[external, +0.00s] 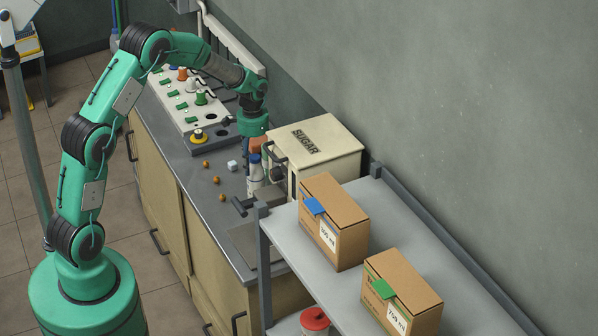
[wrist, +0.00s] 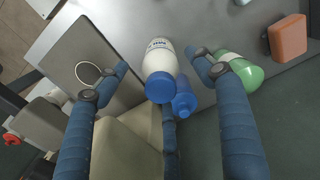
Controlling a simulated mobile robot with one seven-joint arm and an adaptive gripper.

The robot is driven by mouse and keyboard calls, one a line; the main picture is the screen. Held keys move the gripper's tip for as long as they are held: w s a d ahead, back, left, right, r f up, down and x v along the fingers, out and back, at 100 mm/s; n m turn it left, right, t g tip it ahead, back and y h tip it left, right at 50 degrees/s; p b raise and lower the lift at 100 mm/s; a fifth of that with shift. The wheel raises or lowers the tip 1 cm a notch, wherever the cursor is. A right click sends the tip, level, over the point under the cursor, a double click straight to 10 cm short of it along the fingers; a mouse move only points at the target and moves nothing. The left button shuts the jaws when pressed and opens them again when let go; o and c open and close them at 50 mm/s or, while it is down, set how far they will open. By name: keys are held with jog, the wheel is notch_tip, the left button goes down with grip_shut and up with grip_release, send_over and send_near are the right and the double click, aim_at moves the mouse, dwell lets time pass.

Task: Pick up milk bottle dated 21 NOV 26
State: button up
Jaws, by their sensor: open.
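A white bottle (wrist: 157,57) with a blue cap stands between the fingertips of my gripper (wrist: 160,64) in the wrist view, with space on both sides. Dark print shows on its label, but I cannot read the date. A blue bottle (wrist: 184,98) is right beside it, and a green bottle (wrist: 243,72) is next to the right fingertip. In the external view, my gripper (external: 262,148) points down at the counter beside the SUGAR box, and a white bottle with a blue cap (external: 254,173) shows there. My gripper is open and empty.
The cream SUGAR box (external: 326,150) stands close to my gripper on the wall side. An orange block (wrist: 287,36) lies beyond the green bottle. A grey shelf (external: 380,215) with two cartons stands in front. Small brown balls (external: 216,180) lie on the counter (external: 205,207).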

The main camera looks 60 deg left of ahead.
aim_at(256, 171)
jog(key=shift+f, duration=0.65)
jog(key=shift+f, duration=0.1)
jog(key=shift+w+f+b, duration=0.1)
jog(key=shift+f+b, duration=0.5)
jog(key=shift+f, duration=1.9)
jog(key=c, duration=1.6)
jog(key=shift+r, duration=0.1)
jog(key=shift+r, duration=0.8)
notch_tip(256, 171, up, 2)
jog(key=shift+r+p, duration=0.15)
jog(key=shift+p, duration=0.3)
jog(key=s+d, duration=0.2)
jog(key=s, duration=0.3)
jog(key=s+d+p, duration=0.1)
jog(key=s+d, duration=0.1)
jog(key=s, duration=0.3)
jog(key=s+d+r, duration=0.1)
jog(key=s+d, duration=0.1)
jog(key=s, duration=0.2)
jog(key=shift+s+d, duration=0.1)
jog(key=shift+s, duration=0.3)
